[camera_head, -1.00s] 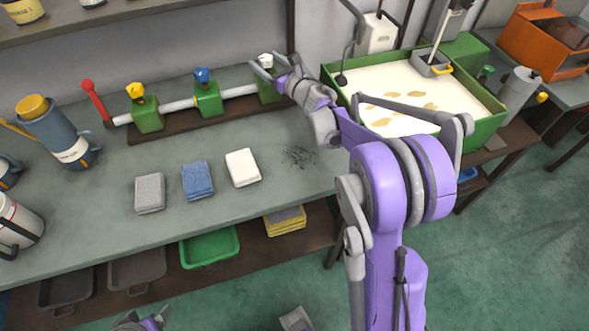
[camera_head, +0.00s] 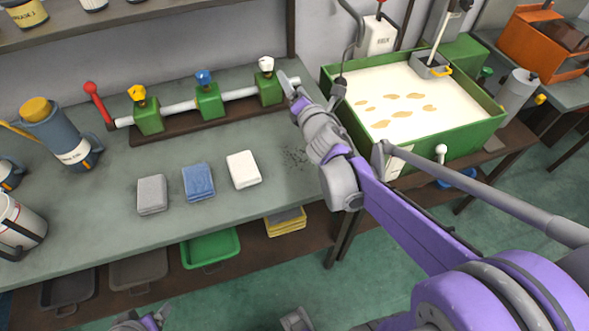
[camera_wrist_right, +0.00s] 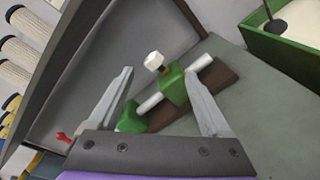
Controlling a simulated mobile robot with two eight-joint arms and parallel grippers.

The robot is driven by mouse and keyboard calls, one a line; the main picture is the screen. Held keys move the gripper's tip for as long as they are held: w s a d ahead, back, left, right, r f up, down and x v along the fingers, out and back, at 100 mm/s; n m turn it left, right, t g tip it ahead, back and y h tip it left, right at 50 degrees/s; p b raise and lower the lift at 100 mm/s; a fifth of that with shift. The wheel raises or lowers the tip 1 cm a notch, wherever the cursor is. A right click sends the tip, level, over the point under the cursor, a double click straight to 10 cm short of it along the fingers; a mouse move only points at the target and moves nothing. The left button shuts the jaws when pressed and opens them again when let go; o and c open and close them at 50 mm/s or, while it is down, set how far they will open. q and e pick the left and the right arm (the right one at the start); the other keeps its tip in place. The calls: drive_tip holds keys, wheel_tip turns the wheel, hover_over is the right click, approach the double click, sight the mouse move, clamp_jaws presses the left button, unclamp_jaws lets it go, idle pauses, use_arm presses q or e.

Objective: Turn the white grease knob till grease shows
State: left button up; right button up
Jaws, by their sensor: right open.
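The white grease knob (camera_head: 265,65) sits on top of the rightmost green block (camera_head: 269,89) of the pipe manifold. My right gripper (camera_head: 289,84) is open and empty, just right of this block and apart from the knob. In the right wrist view the white knob (camera_wrist_right: 153,60) and its green block (camera_wrist_right: 172,86) show beyond and between the open fingers (camera_wrist_right: 168,90). I see no grease at the block. My left gripper (camera_head: 150,320) shows only partly at the bottom edge, and its jaws are unclear.
A yellow knob (camera_head: 137,93), a blue knob (camera_head: 203,76) and a red lever (camera_head: 96,101) are on the same manifold. Folded grey (camera_head: 152,194), blue (camera_head: 198,181) and white (camera_head: 243,169) cloths lie in front. A green tank (camera_head: 462,145) of milky liquid stands at right.

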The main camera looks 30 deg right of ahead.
drive_tip(key=s+a+f+m+g+p, duration=0.1)
drive_tip(key=s+a+f+m+g, duration=0.1)
drive_tip(key=s+m, duration=0.3)
drive_tip(key=s+a+f+m+g+y, duration=0.1)
drive_tip(key=s+a+f+m+g, duration=0.2)
drive_tip(key=m, duration=0.4)
drive_tip(key=s+a+f+m+g+p, duration=0.1)
drive_tip(key=s+a+f+m+g, duration=0.1)
drive_tip(key=s+a+m, duration=0.3)
drive_tip(key=shift+s+f+m+g+y+p, duration=0.2)
drive_tip(key=shift+s+f+m, duration=0.15)
drive_tip(key=shift+s, duration=0.3)
drive_tip(key=shift+s+f+m+g+y+p, duration=0.15)
drive_tip(key=shift+s+f+m, duration=0.1)
drive_tip(key=shift+s+f, duration=0.3)
drive_tip(key=shift+s+a+f+m, duration=0.2)
drive_tip(key=shift+s+a+m, duration=0.2)
drive_tip(key=shift+s, duration=0.2)
